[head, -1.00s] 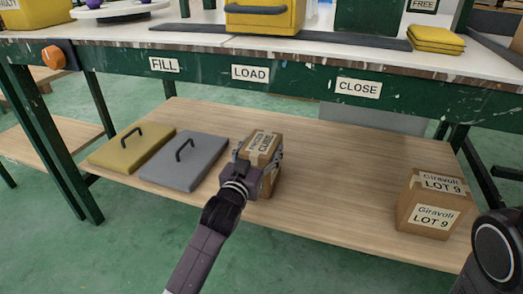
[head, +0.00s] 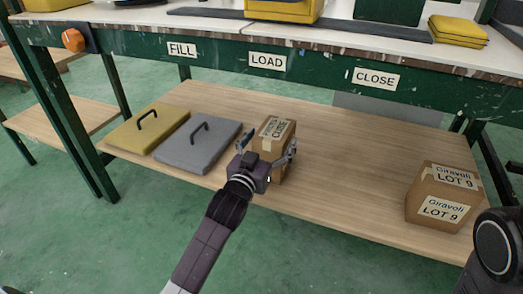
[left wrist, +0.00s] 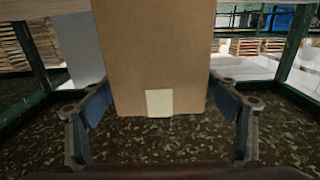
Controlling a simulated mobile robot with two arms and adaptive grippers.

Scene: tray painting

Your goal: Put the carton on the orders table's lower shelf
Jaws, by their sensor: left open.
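The brown carton (head: 284,168), with a printed label on its top, stands upright on the lower shelf (head: 345,175) of the green table, right of the grey lid. My left gripper (head: 268,146) is open at its near side, one finger on either side of it. In the left wrist view the carton (left wrist: 160,60) fills the middle, with a pale tape patch low on its face. The open fingers (left wrist: 162,95) show gaps on both sides. My right gripper is out of view; only a dark part of my right arm shows.
A yellow lid (head: 146,128) and a grey lid (head: 198,142) lie left of the carton. A second carton marked LOT 9 (head: 441,197) stands at the shelf's right end. Bare shelf lies between the cartons. The tabletop edge (head: 310,70), with FILL, LOAD and CLOSE signs, overhangs behind.

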